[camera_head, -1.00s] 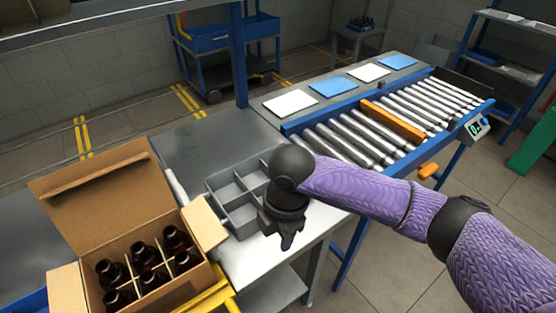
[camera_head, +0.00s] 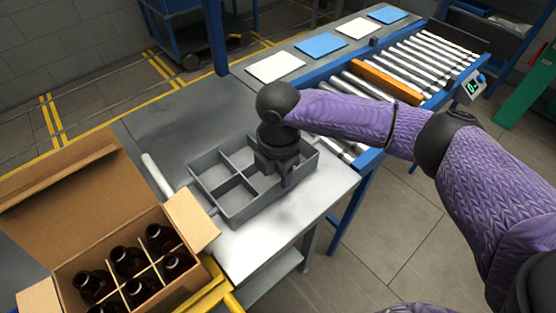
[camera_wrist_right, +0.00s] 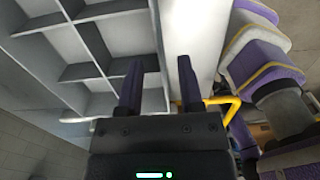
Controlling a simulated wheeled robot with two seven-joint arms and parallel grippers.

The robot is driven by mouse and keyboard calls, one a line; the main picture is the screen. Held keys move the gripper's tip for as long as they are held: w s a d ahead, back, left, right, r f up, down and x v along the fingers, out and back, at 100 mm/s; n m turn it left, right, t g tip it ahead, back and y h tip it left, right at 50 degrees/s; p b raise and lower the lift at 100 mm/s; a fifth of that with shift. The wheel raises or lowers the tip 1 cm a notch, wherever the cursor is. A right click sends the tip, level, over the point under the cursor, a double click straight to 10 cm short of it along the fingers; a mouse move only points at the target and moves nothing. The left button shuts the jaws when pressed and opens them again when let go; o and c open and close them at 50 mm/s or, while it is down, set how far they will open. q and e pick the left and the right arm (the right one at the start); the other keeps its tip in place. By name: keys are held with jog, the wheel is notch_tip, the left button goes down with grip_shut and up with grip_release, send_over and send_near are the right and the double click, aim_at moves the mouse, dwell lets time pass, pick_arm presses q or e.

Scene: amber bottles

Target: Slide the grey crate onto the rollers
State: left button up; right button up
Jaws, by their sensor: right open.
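The grey crate (camera_head: 237,213) is a divided open tray with empty compartments showing. It sits on the metal table, short of the rollers (camera_head: 439,60) of the blue-framed conveyor. My right gripper (camera_head: 284,184) points down at the crate's right side in the head view and hides part of it. In the right wrist view the crate (camera_wrist_right: 62,42) fills the upper left. The right gripper (camera_wrist_right: 159,80) is open there, one finger over a compartment and one outside, with the crate's side wall appearing between them. Contact cannot be told. My left gripper is out of view.
A cardboard box (camera_head: 180,287) with several amber bottles (camera_head: 130,262) stands at the lower left, close to the crate. An orange bar (camera_head: 386,82) crosses the rollers. White and blue squares (camera_head: 275,68) lie along the conveyor's far side. Bare tabletop (camera_head: 185,112) lies behind the crate.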

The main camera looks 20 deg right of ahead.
aim_at(278, 182)
notch_tip(278, 182, down, 5)
jog(key=shift+r+b, duration=0.2)
jog(key=shift+b, duration=0.5)
jog(key=shift+f, duration=0.45)
grip_shut()
dwell(0.5)
